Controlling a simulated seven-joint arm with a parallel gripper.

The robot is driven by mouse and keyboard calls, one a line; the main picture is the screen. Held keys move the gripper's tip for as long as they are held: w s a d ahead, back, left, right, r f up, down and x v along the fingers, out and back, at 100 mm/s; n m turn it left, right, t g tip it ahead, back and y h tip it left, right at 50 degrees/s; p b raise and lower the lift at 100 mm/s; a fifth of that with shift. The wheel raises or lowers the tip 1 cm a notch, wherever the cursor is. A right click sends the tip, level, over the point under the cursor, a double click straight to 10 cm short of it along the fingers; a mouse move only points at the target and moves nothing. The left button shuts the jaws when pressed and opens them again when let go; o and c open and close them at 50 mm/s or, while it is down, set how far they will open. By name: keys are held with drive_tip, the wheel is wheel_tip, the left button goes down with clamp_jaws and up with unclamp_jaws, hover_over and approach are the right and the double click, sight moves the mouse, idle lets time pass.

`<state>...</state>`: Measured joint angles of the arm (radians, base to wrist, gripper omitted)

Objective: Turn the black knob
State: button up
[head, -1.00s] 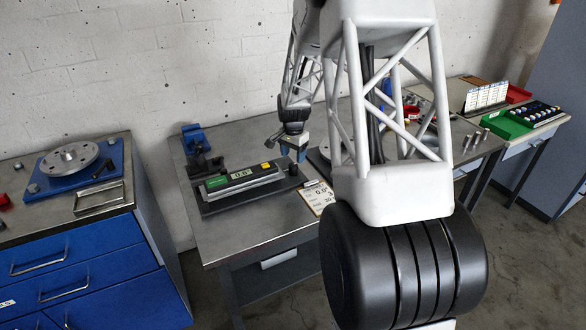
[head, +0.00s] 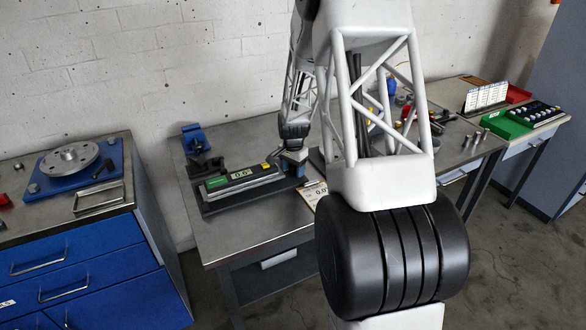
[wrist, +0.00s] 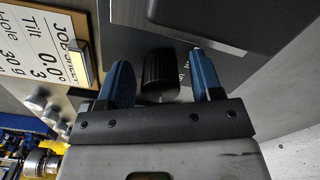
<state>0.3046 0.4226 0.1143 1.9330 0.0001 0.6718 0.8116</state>
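The black knob (wrist: 161,72) is a ribbed cylinder at the edge of a dark plate in the wrist view. My gripper (wrist: 162,85) is open, with one blue finger on each side of the knob. Gaps show between the knob and both fingers, the right one wider. In the head view my gripper (head: 291,163) is over the right end of the base under the level display, and it hides the knob there.
The level unit (head: 243,174) with a green display reads 0.0°. A job card (head: 314,195) lies just right of it. A blue clamp-like fixture (head: 196,138) stands at the back left. The table's front left is clear.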

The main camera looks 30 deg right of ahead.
drive_tip(key=c, duration=0.8)
drive_tip(key=shift+c, duration=0.2)
drive_tip(key=shift+n, duration=0.4)
drive_tip(key=n, duration=1.1)
drive_tip(key=o, duration=0.9)
drive_tip(key=shift+r, duration=0.1)
